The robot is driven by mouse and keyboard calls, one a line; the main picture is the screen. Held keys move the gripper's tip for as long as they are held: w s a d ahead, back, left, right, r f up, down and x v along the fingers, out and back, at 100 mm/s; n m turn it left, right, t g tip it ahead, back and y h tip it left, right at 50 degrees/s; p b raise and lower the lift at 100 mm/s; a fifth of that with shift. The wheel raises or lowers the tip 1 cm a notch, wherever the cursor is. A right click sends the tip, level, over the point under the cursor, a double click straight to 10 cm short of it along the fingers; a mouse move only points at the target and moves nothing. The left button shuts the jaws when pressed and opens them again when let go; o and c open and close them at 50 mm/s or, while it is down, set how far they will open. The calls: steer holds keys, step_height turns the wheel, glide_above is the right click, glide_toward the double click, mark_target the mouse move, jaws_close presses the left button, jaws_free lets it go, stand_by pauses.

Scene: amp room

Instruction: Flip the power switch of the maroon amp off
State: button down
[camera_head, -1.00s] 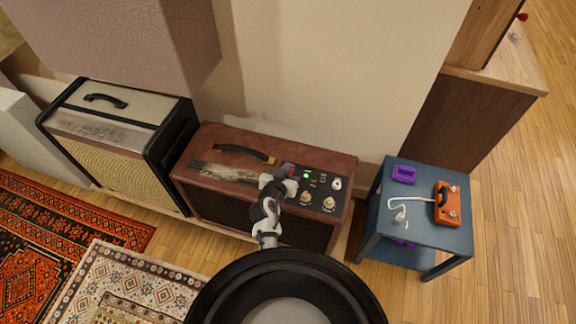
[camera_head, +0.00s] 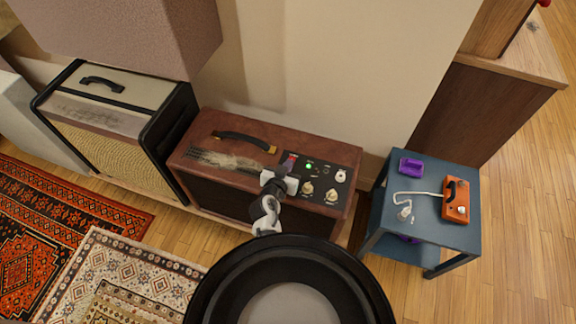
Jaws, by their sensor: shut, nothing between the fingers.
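My gripper (camera_head: 284,174) is shut and empty at the panel's left front edge, just in front of the red part. Whether it touches the panel cannot be told.
A cream and black amp (camera_head: 112,125) stands close at the left. A blue side table (camera_head: 428,232) at the right holds a purple pedal (camera_head: 411,167) and an orange pedal (camera_head: 456,200) with a white cable. Patterned rugs (camera_head: 118,275) lie at the lower left.

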steer(key=shift+s+f, duration=0.1)
steer(key=shift+f, duration=0.15)
steer(key=shift+r, duration=0.15)
steer(key=shift+r+p, duration=0.6)
steer(key=shift+r, duration=0.05)
steer(key=shift+r, duration=0.1)
